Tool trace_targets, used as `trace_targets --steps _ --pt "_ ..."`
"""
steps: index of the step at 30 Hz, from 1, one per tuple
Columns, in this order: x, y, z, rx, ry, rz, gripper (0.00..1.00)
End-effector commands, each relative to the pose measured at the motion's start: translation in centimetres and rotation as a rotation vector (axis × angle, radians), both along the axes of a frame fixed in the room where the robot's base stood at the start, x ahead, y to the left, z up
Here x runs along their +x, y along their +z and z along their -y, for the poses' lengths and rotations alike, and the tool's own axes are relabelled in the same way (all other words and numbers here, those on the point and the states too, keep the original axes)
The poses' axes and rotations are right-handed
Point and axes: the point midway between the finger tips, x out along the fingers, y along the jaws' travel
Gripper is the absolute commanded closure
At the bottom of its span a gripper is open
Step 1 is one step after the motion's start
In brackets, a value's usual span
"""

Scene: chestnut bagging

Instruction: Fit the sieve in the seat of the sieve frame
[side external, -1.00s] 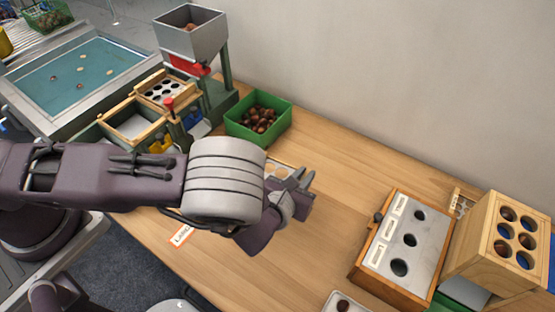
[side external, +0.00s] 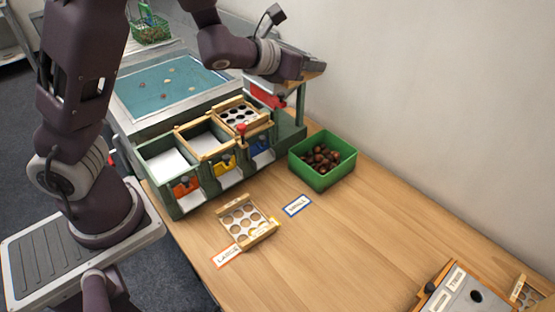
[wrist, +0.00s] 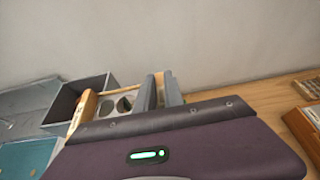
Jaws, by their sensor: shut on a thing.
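My gripper (side external: 314,68) is raised at the top of the side external view, in front of the hopper. In the wrist view its fingers (wrist: 161,92) are shut on the wooden edge of a sieve (wrist: 106,106) with round holes; the gripper body hides its near part. The green sieve frame (side external: 176,204) stands below on the table. Its right bay holds a wooden piece with dark round holes (side external: 240,115). Its middle bay carries a wood-edged frame (side external: 193,125) with a pale inside. Its left bay (side external: 165,162) is open with a pale bottom. The held sieve is in the air.
Another holed sieve (side external: 243,221) lies on the table by the LARGE card (side external: 227,256) and the SMALL card (side external: 297,205). A green bin of chestnuts (side external: 322,180) stands right of the sieve frame. A water tank (side external: 125,105) is behind. The grey hopper (wrist: 68,103) rises near the gripper.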

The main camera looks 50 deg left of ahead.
Motion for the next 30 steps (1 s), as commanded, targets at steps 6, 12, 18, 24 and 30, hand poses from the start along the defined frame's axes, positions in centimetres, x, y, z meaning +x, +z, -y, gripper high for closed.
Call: trace_targets --steps 6,12,18,24,30 --pt "-0.7 0.4 -1.2 0.000 0.006 0.000 1.00" --pt "-0.7 0.4 -1.0 0.002 0.004 0.000 1.00" --pt "0.8 -0.1 2.5 0.007 -0.123 0.001 1.00" --pt "2.4 -2.5 11.7 0.011 -0.435 -0.003 1.00" --pt "0.4 -7.6 23.5 0.013 -0.852 -0.004 1.00"
